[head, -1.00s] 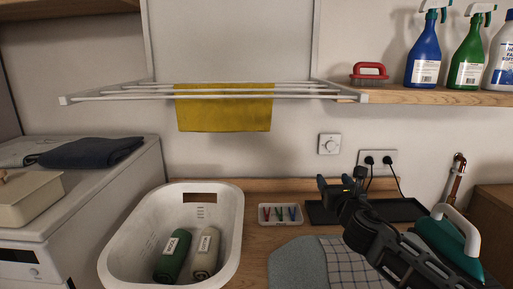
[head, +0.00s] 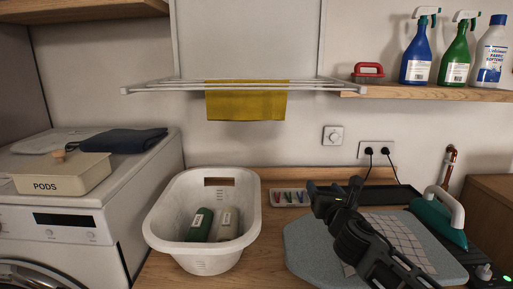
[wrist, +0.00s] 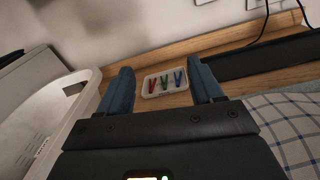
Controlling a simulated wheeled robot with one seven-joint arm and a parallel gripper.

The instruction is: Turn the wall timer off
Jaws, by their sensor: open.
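The wall timer (head: 333,135) is a small white square plate with a round dial, on the wall above the worktop, left of the double socket. Which way its dial points is too small to tell. My gripper (head: 334,188) is below the timer, over the worktop in front of the wall, apart from it. In the wrist view my gripper (wrist: 163,86) is open and empty, its two blue-grey fingers apart. The timer's dial does not show in the wrist view; a cut-off white wall plate (wrist: 255,3) shows at the top edge.
A double socket (head: 376,149) with two black plugs and cords is right of the timer. A drying rack (head: 150,88) with a yellow cloth (head: 245,104) juts out above. A laundry basket (head: 163,222), peg tray (head: 289,198), ironing pad (head: 310,250) and iron (head: 436,222) fill the worktop.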

